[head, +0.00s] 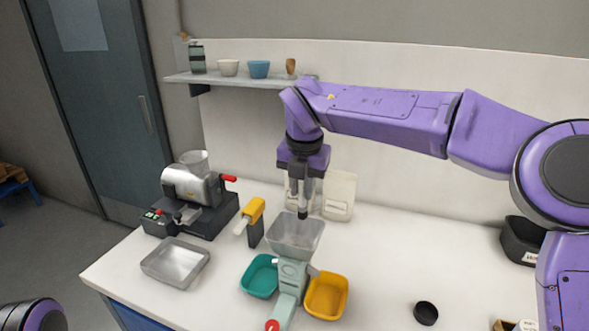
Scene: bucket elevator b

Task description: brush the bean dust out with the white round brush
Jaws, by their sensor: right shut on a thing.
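My right gripper (304,190) points straight down and is shut on a slim dark and grey tool (303,211), apparently the round brush. No white bristles can be made out. The tool's lower end shows at the back rim of the clear hopper (297,238); I cannot tell whether it touches or is inside. The hopper sits on the pale green bucket elevator (289,286), which has a red knob (272,325) at its front. No bean dust can be made out. My left gripper is out of view.
A teal bin (248,281) and a yellow bin (327,300) flank the elevator. A yellow-and-black device (254,216), metal tray (175,262) and grinder (193,189) stand left. Pale bags (339,196) stand behind. A black cup (426,313) is at right; the counter between is clear.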

